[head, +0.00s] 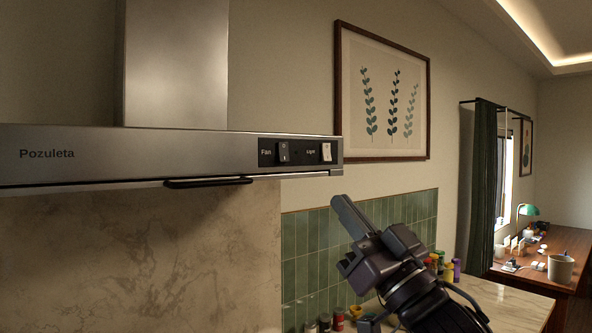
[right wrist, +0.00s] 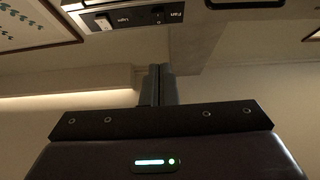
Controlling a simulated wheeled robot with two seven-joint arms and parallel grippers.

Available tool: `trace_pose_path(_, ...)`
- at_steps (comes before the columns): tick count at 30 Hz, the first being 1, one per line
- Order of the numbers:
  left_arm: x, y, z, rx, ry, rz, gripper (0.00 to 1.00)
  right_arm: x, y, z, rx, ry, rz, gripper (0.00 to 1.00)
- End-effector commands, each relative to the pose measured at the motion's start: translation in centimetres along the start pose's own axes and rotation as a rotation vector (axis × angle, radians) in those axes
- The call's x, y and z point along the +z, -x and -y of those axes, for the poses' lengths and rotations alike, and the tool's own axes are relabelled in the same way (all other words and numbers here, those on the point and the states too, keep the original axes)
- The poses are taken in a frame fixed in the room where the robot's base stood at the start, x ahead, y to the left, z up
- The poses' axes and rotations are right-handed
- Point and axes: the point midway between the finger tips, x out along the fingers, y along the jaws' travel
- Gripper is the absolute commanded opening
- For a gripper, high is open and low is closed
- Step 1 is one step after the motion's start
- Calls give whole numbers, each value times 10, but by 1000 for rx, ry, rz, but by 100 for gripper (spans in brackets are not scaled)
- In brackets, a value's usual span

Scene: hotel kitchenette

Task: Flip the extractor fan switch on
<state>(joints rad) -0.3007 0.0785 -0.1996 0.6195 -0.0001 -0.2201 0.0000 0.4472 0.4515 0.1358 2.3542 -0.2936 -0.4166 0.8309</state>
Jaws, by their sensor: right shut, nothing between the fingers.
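The extractor hood (head: 100,150) is a steel band marked Pozuleta. At its right end a black panel holds a dark rocker switch labelled Fan (head: 283,152) and a pale rocker switch labelled Light (head: 326,152). In the right wrist view the panel appears upside down, with the fan switch (right wrist: 157,14) at the top edge. My right gripper (head: 338,200) is shut and empty, below and a little right of the panel, apart from it. Its fingers (right wrist: 162,72) show together in the right wrist view. My left gripper is not in view.
A dark rail (head: 208,182) runs under the hood's front edge. Several small jars (head: 338,318) stand on the counter below, by green tiles (head: 310,250). A framed plant picture (head: 382,95) hangs right of the hood. The space before the panel is clear.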

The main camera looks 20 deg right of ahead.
Motion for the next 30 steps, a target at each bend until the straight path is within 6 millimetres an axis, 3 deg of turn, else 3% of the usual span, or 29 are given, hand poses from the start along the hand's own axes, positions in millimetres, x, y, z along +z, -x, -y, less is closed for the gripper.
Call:
trace_pose_path(4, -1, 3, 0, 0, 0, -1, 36, -1, -4, 0, 1, -1, 1, 0)
trace_pose_path(8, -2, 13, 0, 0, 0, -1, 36, -3, -20, 0, 1, -2, 0, 0)
trace_pose_path(20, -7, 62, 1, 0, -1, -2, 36, -4, -104, 0, 1, -2, 2, 0)
trace_pose_path(24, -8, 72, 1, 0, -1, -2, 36, 14, -118, 0, 3, -3, 6, 0)
trace_pose_path(30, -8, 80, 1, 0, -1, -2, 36, 27, -128, 0, 1, -1, 2, 0)
